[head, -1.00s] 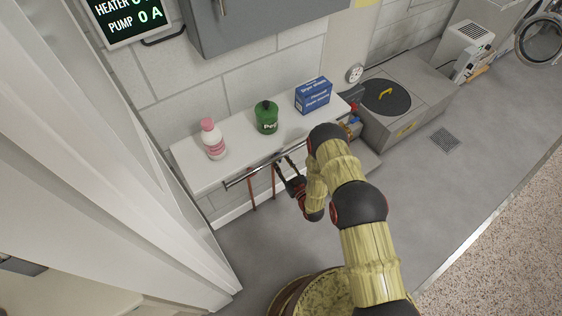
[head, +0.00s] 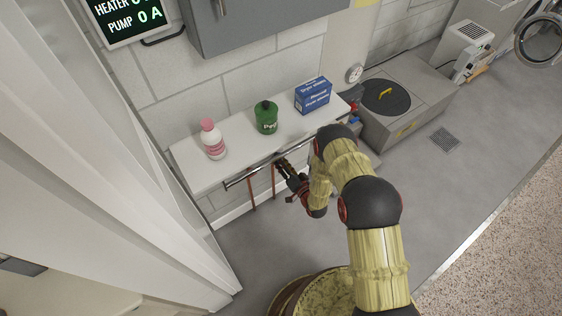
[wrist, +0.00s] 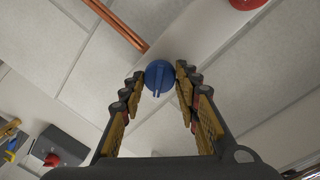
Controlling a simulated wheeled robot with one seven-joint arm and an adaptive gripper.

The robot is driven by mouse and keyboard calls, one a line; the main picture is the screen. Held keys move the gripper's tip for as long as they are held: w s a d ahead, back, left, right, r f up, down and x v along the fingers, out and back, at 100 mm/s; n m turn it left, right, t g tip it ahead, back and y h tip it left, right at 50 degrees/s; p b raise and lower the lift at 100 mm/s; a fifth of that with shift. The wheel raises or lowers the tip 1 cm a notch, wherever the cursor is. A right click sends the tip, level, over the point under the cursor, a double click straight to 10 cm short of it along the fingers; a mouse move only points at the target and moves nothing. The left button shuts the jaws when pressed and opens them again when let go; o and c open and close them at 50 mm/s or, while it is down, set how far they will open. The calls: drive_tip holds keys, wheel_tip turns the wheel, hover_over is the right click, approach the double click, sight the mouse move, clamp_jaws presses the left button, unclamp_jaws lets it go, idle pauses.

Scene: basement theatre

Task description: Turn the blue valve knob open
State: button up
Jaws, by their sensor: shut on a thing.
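The blue valve knob (wrist: 159,76) is round with a raised ridge, near the top middle of the wrist view. My gripper (wrist: 160,82) has one finger on each side of the knob, with the fingertips closed in on it. In the head view my gripper (head: 281,164) is at the front edge of the white shelf, beside the metal rail. The knob cannot be made out in the head view. How far the knob is turned is hard to tell.
Copper pipes (wrist: 118,24) run close to the knob. A red round part (wrist: 243,3) is at the wrist view's top edge. The white shelf (head: 240,142) holds a pink-capped bottle (head: 212,141), a green jug (head: 266,118) and a blue box (head: 313,96).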

drive_tip(key=m, duration=0.6)
drive_tip(key=shift+w+d+g+y+b, duration=0.1)
drive_tip(key=shift+g+y+b, duration=0.25)
drive_tip(key=shift+g+y, duration=0.05)
idle(0.4)
drive_tip(key=o, duration=1.1)
drive_tip(key=shift+c, duration=0.2)
drive_tip(key=shift+o, duration=0.5)
drive_tip(key=v, duration=1.2)
